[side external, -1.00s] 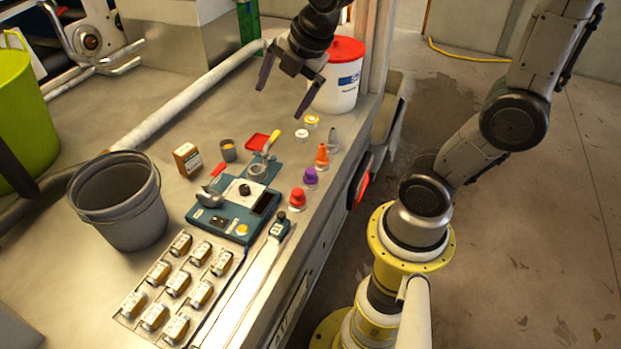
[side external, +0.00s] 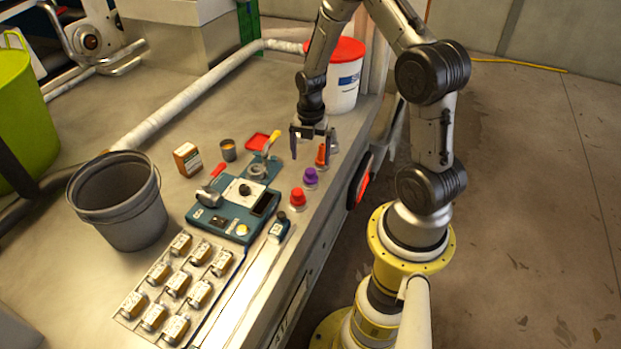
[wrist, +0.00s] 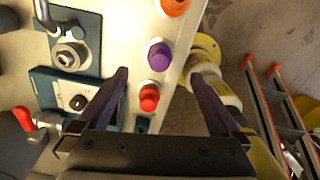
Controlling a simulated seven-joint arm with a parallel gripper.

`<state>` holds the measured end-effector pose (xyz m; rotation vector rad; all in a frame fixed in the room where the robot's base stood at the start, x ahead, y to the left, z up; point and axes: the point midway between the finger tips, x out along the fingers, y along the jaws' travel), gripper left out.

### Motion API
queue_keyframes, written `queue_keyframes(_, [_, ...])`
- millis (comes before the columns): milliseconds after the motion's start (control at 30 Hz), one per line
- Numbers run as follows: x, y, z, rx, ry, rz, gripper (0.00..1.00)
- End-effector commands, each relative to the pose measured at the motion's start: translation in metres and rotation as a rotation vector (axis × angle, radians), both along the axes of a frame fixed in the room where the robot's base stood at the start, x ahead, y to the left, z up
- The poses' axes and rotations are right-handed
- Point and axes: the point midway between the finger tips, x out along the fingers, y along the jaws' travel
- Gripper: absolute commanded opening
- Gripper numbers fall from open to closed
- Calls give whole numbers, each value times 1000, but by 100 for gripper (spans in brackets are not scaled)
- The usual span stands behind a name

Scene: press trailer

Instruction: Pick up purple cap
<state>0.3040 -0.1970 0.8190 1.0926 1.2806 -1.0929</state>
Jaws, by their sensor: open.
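The purple cap (side external: 310,177) stands upright on the table near its right edge, between a red cap (side external: 298,198) and an orange cap (side external: 321,156). In the wrist view the purple cap (wrist: 160,56) lies ahead of the fingertips, roughly midway between them, with the red cap (wrist: 149,98) closer to the palm. My gripper (side external: 310,158) is open and empty, above the table near the orange and purple caps. Its fingers (wrist: 165,82) are spread wide.
A blue press device (side external: 235,208) stands left of the caps, with several small yellowish blocks (side external: 177,284) on a plate in front. A grey bucket (side external: 118,200) stands at left. A white tub with a red lid (side external: 345,75) stands behind. The table edge runs close right of the caps.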

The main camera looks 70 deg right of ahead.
Motion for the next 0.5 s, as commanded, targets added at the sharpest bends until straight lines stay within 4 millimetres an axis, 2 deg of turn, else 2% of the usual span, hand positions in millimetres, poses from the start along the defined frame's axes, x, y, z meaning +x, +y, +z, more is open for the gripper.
queue_keyframes(100, [0, 1, -20, 2, 2, 0, 100])
queue_keyframes(367, [0, 0, -38, 0, 0, 0, 100])
queue_keyframes(500, [0, 0, -57, 2, 2, 0, 100])
